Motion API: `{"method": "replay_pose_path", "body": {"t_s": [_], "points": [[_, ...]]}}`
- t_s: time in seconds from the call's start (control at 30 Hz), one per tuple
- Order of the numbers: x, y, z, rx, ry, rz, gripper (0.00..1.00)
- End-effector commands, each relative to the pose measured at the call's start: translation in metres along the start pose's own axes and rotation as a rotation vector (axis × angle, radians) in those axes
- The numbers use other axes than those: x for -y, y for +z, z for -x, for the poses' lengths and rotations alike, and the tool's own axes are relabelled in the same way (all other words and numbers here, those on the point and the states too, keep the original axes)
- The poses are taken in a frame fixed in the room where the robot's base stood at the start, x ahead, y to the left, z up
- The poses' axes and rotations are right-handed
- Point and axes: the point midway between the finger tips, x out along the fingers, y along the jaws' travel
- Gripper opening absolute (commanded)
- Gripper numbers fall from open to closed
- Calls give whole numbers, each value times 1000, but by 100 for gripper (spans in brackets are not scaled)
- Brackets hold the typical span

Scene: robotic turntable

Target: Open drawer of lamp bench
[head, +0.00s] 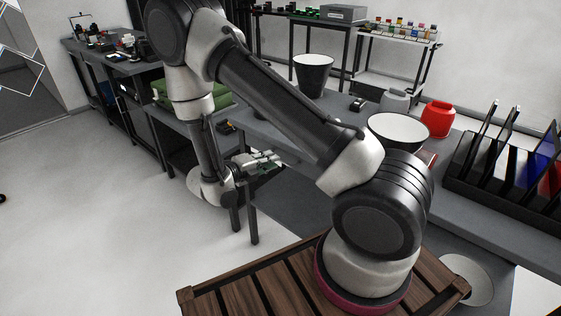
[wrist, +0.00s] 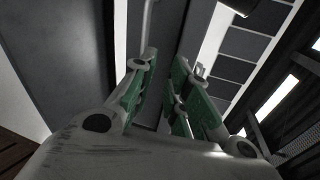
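My gripper (head: 263,162) is at the front of the middle grey bench (head: 310,120), close to its edge at tabletop height. Two objects shaped like lamp shades, dark with white tops, stand on this bench: one at the back (head: 313,78) and one nearer (head: 398,130). In the wrist view my gripper (wrist: 168,70) has its two green-padded fingers apart, with a gap between them. A dark grey panel shows beyond the fingers, and a thin pale bar (wrist: 200,70) shows by the right fingertip. I cannot tell whether it is a drawer handle, or whether anything touches it. No drawer is clearly visible.
A red container (head: 437,119) and a grey one (head: 395,101) stand on the bench. A dark rack (head: 510,185) with upright panels is at the right. Another workbench (head: 115,66) stands at the far left.

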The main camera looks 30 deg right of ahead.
Motion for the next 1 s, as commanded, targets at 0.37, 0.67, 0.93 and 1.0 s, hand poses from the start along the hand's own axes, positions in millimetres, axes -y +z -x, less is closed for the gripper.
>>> {"method": "replay_pose_path", "body": {"t_s": [0.37,0.67,0.93,1.0], "points": [[-26,2,-30,58,-11,126,17],[-26,5,-70,60,-10,122,17],[-26,6,-74,61,-10,122,17],[-26,5,-74,61,-10,122,15]]}}
